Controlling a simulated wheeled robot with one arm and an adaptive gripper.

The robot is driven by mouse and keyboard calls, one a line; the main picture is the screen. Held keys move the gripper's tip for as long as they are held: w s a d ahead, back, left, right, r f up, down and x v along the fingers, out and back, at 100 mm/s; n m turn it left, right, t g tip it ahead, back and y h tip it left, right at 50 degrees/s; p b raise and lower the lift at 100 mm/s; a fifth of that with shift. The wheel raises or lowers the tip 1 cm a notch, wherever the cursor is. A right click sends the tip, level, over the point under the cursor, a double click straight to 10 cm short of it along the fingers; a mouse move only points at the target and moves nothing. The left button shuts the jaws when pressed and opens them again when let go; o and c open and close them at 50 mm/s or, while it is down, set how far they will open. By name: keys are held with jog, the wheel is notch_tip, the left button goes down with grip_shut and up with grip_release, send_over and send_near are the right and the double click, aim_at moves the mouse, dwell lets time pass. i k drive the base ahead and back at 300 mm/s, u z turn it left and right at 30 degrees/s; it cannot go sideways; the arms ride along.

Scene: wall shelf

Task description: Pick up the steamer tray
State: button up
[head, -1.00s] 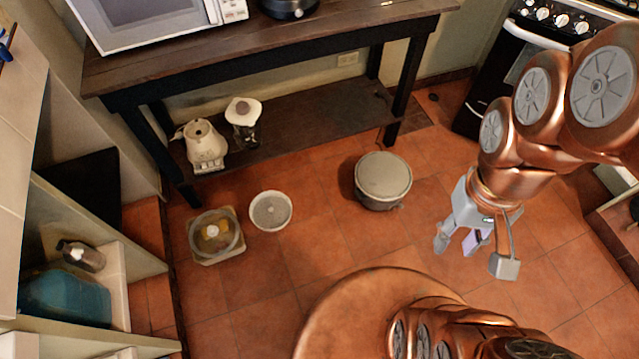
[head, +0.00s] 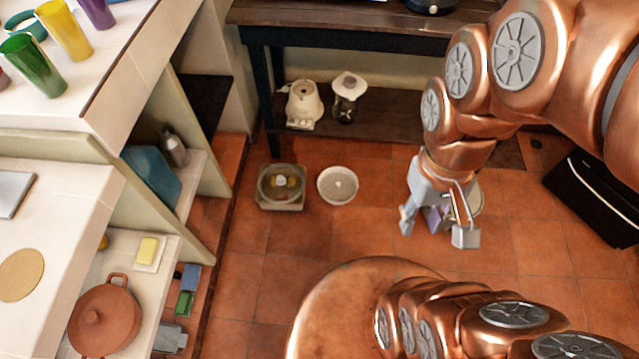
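A round white tray with a low rim and a small knob in its middle, which looks like the steamer tray (head: 338,197), lies on the tiled floor in the head view. My gripper (head: 437,229) is to the right of the tray in the picture, pointing down with its fingers spread. I see nothing held between the fingers. The tray is in full view, and the gripper is apart from it.
A square container with a clear round lid (head: 282,203) is on the floor left of the tray. A grey pot (head: 476,198) is mostly hidden behind my gripper. A dark table (head: 395,121) with a low shelf stands behind. Cabinet shelves (head: 205,165) line the left.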

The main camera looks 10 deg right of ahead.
aim_at(337, 185)
jog(key=z, duration=0.05)
jog(key=k, duration=0.55)
jog(key=u, duration=0.7)
jog(key=i, duration=1.2)
jog(key=z, duration=0.25)
